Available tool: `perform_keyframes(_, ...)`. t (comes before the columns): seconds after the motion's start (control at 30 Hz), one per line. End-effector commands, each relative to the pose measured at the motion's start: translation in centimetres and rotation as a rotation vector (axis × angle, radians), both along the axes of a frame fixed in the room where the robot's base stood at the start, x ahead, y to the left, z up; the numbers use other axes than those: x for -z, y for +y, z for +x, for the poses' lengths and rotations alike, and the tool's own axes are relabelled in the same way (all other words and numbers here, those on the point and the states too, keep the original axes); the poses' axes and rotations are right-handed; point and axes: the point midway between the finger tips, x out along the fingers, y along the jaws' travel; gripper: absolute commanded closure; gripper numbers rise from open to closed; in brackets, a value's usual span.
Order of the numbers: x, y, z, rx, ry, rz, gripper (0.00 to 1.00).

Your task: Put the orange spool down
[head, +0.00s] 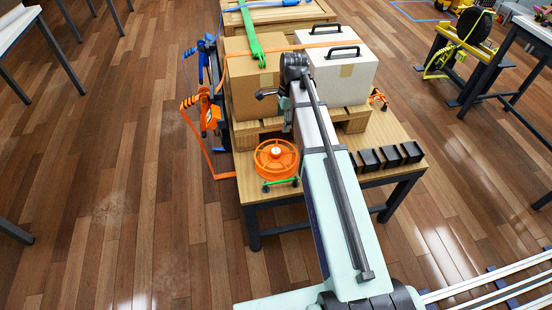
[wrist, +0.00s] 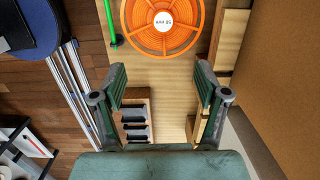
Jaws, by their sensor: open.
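The orange spool (head: 276,158) lies flat on the wooden table, at the near left part of its top, in front of the pallet. In the wrist view the spool (wrist: 178,42) shows at the top with a white label on its hub, cut off by the upper edge. My gripper (wrist: 162,84) is open, its two green fingers apart with nothing between them. The spool lies beyond the fingers in that view and appears apart from them. In the head view my gripper is partly hidden by my arm, above the pallet edge.
A cardboard box (head: 250,92) and a white case (head: 340,80) stand on the pallet (head: 258,128). A green rod (head: 281,182) lies close in front of the spool. Black holders (head: 390,157) line the table's right side. Orange straps (head: 204,118) hang at the left edge.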

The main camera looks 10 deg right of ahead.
Motion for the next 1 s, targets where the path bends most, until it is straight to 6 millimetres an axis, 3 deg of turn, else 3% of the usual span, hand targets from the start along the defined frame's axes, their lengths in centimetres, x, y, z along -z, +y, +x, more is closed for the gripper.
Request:
perform_keyframes(0.13,0.0,0.2,-0.1,0.157,0.017,0.01,0.26)
perform_keyframes(0.37,1.5,0.3,-0.1,0.216,0.026,0.011,0.26)
perform_keyframes(0.8,9.1,1.3,0.2,0.213,0.026,0.01,0.26)
perform_keyframes(1.0,11.5,1.5,0.3,0.212,0.025,0.01,0.26)
